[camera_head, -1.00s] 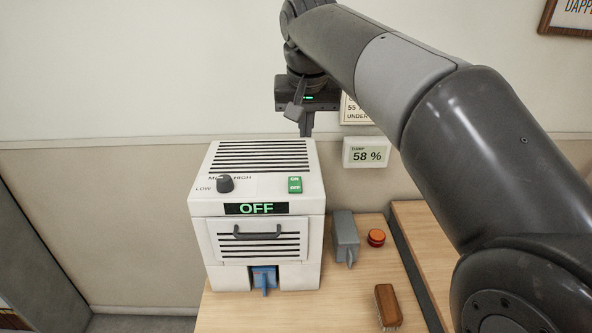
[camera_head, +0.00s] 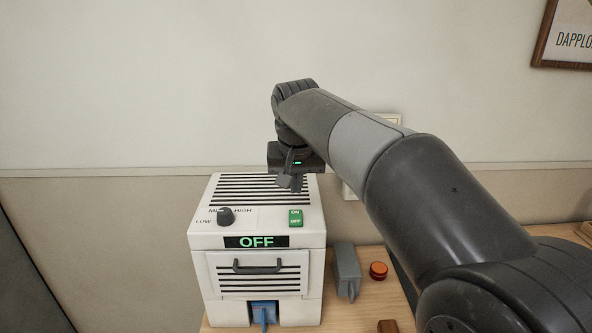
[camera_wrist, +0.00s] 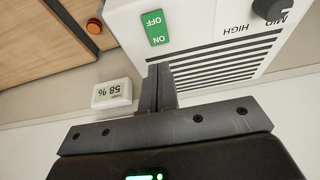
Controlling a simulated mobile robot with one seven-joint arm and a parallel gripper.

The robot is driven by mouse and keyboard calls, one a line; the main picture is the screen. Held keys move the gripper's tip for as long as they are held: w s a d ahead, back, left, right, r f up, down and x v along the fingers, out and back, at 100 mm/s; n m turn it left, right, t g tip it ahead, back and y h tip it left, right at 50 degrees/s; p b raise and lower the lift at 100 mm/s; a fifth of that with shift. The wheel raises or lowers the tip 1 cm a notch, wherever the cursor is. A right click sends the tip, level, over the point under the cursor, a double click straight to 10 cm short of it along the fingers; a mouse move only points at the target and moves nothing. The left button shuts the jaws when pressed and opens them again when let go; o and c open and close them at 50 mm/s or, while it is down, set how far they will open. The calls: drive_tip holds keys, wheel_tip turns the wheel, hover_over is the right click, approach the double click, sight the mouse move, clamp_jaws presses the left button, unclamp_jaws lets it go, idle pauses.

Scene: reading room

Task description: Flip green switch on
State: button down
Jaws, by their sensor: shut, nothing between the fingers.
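The green switch (camera_head: 295,217), marked ON and OFF, sits on the top right of a white machine (camera_head: 205,262). The machine's display (camera_head: 257,241) reads OFF. My gripper (camera_head: 294,186) is shut and empty, above the top of the machine, just behind the switch in the head view. In the wrist view the green switch (camera_wrist: 156,28) shows upside down, beyond the shut fingertips (camera_wrist: 160,70) and apart from them. The ON end is the one nearer the fingers.
A dark knob (camera_head: 226,216) stands left of the switch. A grey box (camera_head: 346,270) and an orange button (camera_head: 378,270) are on the wooden table right of the machine. A humidity display (camera_wrist: 112,93) is on the wall behind.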

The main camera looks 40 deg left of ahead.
sight(296, 217)
drive_tip(key=x, duration=0.6)
drive_tip(key=shift+s+d+f, duration=0.15)
drive_tip(key=shift+f, duration=0.3)
drive_tip(key=shift+f, duration=0.25)
drive_tip(key=shift+s+d, duration=0.5)
drive_tip(key=shift+s, duration=0.05)
